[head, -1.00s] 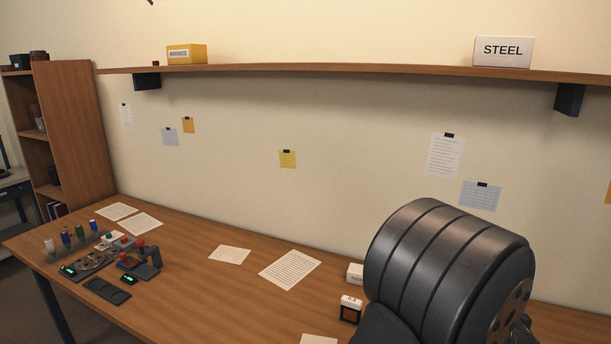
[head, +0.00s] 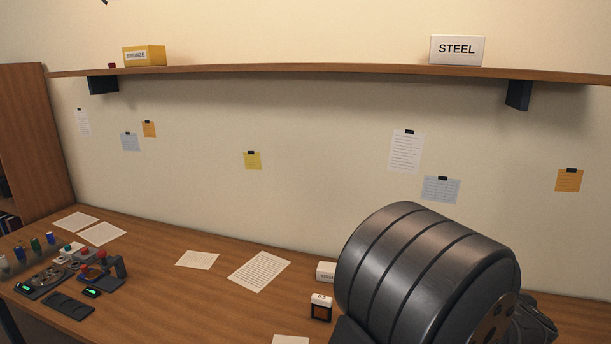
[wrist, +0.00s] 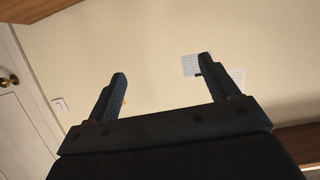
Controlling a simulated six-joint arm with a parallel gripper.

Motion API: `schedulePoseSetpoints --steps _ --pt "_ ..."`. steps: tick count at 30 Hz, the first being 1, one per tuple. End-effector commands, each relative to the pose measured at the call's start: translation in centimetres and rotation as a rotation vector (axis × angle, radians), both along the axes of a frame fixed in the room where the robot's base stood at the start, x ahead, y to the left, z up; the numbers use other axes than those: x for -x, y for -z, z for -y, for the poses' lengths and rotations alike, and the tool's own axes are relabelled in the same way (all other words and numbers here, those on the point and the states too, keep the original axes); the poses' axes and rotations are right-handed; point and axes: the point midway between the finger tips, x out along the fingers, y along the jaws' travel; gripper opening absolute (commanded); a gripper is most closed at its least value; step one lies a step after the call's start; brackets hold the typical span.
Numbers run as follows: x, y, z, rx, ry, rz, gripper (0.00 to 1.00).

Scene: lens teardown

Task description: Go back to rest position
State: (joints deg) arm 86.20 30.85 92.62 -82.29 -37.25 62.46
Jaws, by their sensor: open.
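My gripper (wrist: 162,68) shows in the wrist view with its two dark fingers spread apart and nothing between them. Beyond the fingers is the cream wall with a pinned paper (wrist: 190,65) behind the right finger. In the head view my own dark arm link fills the lower right, and my gripper's fingers do not show there. What lies behind the link is hidden.
The wooden desk (head: 180,285) carries small bottles and devices (head: 95,270) at left, loose papers (head: 258,270), and a small box (head: 320,307) close to my arm. A wall shelf (head: 300,69) holds a yellow box (head: 144,55) and a white STEEL box (head: 457,50).

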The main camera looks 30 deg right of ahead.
Motion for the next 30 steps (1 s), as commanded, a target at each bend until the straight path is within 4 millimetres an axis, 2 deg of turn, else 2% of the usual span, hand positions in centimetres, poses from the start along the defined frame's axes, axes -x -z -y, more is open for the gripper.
schedulePoseSetpoints --steps 6,15,24,30 --pt "-3.4 1.6 2.6 0.002 0.005 0.002 0.79" --pt "-8.1 4.1 5.4 0.0 0.016 0.002 0.79" --pt "-12.7 6.8 7.3 -0.008 0.025 0.0 0.79" --pt "-14.5 8.0 7.9 -0.013 0.029 -0.003 0.79"
